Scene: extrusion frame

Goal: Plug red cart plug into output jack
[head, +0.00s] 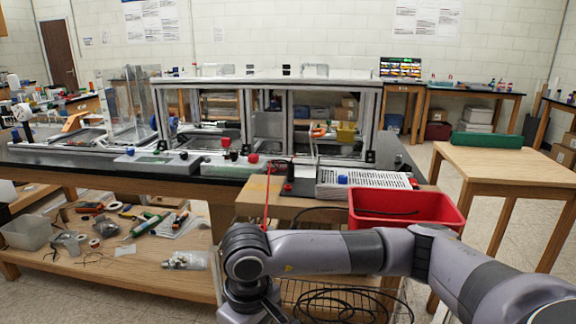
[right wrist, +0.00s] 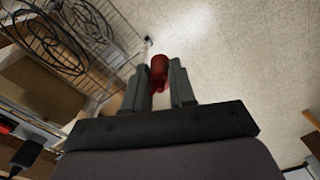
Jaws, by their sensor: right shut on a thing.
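In the right wrist view my right gripper (right wrist: 165,85) is shut on a red plug (right wrist: 158,70), which sticks out past the fingertips. In the head view my right arm reaches in from the right, and its fingers and the plug are out of sight at the bottom. A thin red lead (head: 267,200) rises from behind my wrist toward the bench. A white slotted unit (head: 375,179) with a blue knob stands on the cart, with a small black and red part (head: 288,187) at its left. I cannot tell which socket is the output jack. My left gripper is not in view.
A red bin (head: 405,208) sits on the cart behind my forearm. A wire rack with coiled black cable (head: 340,303) is below, and also shows in the right wrist view (right wrist: 60,45). The extrusion frame (head: 265,85) stands on the black bench. Bare floor surrounds the held plug.

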